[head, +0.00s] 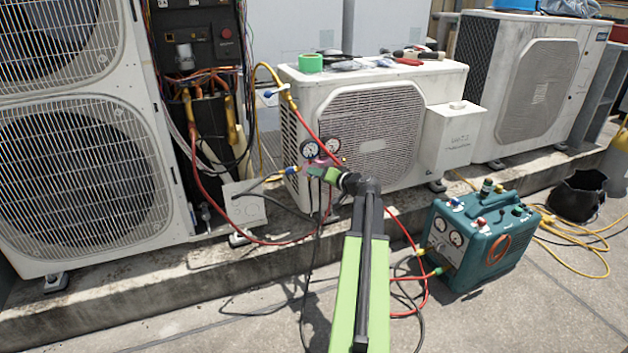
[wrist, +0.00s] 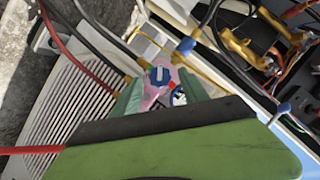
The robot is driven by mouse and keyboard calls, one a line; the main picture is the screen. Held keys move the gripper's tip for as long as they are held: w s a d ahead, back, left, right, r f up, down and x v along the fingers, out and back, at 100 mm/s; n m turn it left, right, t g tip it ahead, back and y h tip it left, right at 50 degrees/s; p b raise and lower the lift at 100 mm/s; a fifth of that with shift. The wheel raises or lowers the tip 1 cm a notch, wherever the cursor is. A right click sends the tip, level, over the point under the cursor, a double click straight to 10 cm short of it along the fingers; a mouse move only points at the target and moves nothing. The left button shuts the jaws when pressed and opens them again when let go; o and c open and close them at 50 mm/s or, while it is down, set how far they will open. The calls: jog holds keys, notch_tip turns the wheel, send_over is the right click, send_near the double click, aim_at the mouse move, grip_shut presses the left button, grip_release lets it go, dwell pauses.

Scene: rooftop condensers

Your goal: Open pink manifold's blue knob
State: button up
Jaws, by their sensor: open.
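In the head view, the pink manifold (head: 320,161) hangs in front of the middle condenser, under two round gauges (head: 311,149). My gripper (head: 322,173) is right at it and hides its lower part. The blue knob cannot be clearly made out in the head view.
Red, yellow and black hoses (head: 302,112) run around the manifold. The middle condenser (head: 378,130) stands close behind, with tools on top. A teal recovery machine (head: 480,240) stands on the ground at the right. A tall condenser (head: 85,150) is at the left.

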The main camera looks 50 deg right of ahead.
aim_at(315, 178)
jog(key=shift+x, duration=1.55)
grip_shut()
